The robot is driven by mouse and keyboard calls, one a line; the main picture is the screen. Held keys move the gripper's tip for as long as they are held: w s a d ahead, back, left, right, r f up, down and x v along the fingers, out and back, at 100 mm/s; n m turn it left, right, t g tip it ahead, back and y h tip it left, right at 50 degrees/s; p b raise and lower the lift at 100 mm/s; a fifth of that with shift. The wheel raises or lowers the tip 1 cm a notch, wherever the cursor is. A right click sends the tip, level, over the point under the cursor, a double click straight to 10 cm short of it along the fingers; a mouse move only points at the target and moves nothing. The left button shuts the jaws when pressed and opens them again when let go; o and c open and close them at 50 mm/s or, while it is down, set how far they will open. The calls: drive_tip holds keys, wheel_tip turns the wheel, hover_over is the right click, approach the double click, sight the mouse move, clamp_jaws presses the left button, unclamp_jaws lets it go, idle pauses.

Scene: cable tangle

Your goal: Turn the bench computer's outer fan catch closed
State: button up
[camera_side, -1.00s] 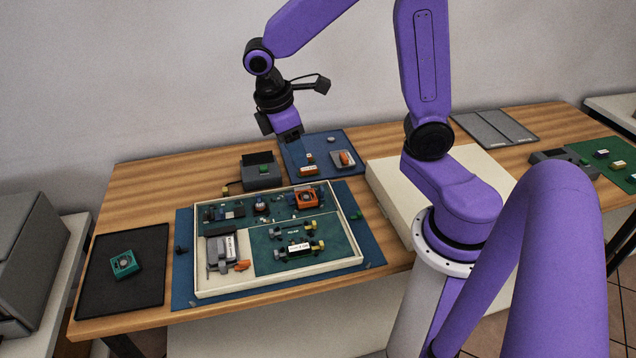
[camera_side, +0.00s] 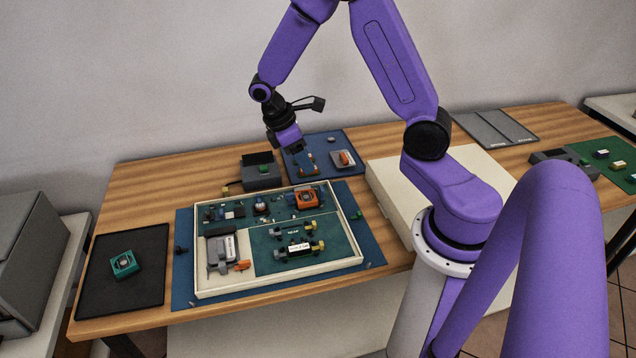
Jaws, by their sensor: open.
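The bench computer (camera_side: 355,240) looks like a cream-rimmed open tray with green boards on the blue mat. An orange fan unit (camera_side: 306,198) sits at its back right. A small orange piece (camera_side: 243,265) lies by the grey block at its front left. Which part is the outer fan catch, and how it is turned, is too small to tell. My gripper (camera_side: 304,163) is open, above the rear blue mat and behind the orange fan unit, apart from it. Its fingertips are hard to make out against the mat.
A teal fan unit (camera_side: 124,264) lies on a black mat (camera_side: 95,285) at the left. A grey box (camera_side: 261,172) stands behind the tray. A cream box (camera_side: 455,175) stands to the right.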

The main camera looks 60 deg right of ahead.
sight(321, 188)
drive_tip(key=x, duration=1)
clamp_jaws()
